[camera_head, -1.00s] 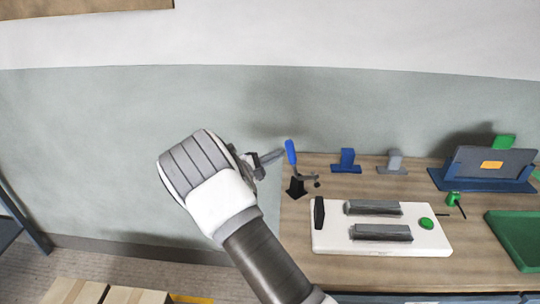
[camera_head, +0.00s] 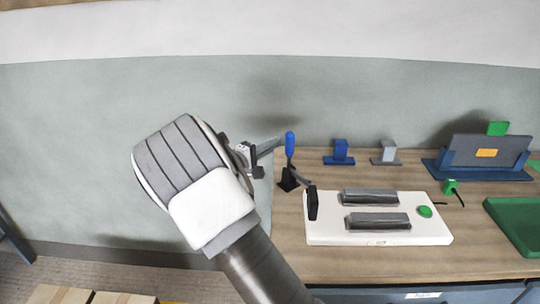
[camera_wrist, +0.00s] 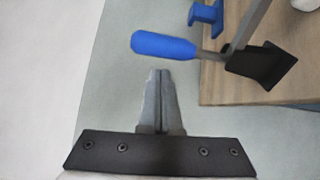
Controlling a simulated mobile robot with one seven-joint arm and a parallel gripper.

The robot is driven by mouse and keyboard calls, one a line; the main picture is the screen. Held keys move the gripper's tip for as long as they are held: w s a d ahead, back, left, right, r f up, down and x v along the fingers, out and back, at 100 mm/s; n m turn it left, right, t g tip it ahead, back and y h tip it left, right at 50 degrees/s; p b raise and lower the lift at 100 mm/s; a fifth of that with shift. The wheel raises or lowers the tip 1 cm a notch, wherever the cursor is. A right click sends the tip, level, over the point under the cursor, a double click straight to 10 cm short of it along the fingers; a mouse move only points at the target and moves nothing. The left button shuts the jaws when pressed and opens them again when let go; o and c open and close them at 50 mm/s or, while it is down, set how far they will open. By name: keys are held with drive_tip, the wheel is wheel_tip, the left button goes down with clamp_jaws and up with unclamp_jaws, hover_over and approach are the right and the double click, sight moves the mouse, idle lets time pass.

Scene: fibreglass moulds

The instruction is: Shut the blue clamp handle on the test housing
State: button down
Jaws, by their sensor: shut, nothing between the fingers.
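The blue clamp handle (camera_head: 290,143) stands upright on its black clamp base (camera_head: 288,180) at the left end of the wooden table. The clamp's grey arm reaches right, toward the black block on the white test housing (camera_head: 330,232). My gripper (camera_head: 275,146) is shut and empty, just left of the handle in the head view. In the wrist view the shut fingers (camera_wrist: 160,75) point toward the blue handle (camera_wrist: 163,45), with a small gap in the picture. Whether they touch cannot be told. The black base (camera_wrist: 262,65) shows to the right there.
Two grey bars (camera_head: 376,221) and a green button (camera_head: 425,211) sit on the housing. A blue block (camera_head: 340,153) and a grey block (camera_head: 389,153) stand behind. A tablet on a blue stand (camera_head: 480,174) and a green tray (camera_head: 515,222) are at right.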

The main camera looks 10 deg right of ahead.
drive_tip(key=shift+s+d+r+m+b, duration=0.2)
drive_tip(key=shift+s+m+b, duration=0.15)
drive_tip(key=shift+m+b, duration=0.2)
drive_tip(key=v, duration=1.7)
drive_tip(key=s+d+r+m+g+y+p, duration=0.2)
drive_tip(key=s+d+g+y, duration=0.15)
drive_tip(key=s+d, duration=0.35)
drive_tip(key=s+d+r+m+g+y+p, duration=0.25)
drive_tip(key=s+d+g, duration=0.25)
drive_tip(key=d, duration=0.4)
drive_tip(key=s+r+m+t+y+p, duration=0.1)
drive_tip(key=s+r+y, duration=0.3)
drive_tip(key=s, duration=0.4)
drive_tip(key=s+a+r+m+t+y+p, duration=0.1)
drive_tip(key=s+r+y, duration=0.3)
drive_tip(key=s, duration=0.4)
drive_tip(key=shift+s+r+m+t+p, duration=0.2)
drive_tip(key=shift+r+m+t+p, duration=0.2)
drive_tip(key=shift+t+p, duration=0.35)
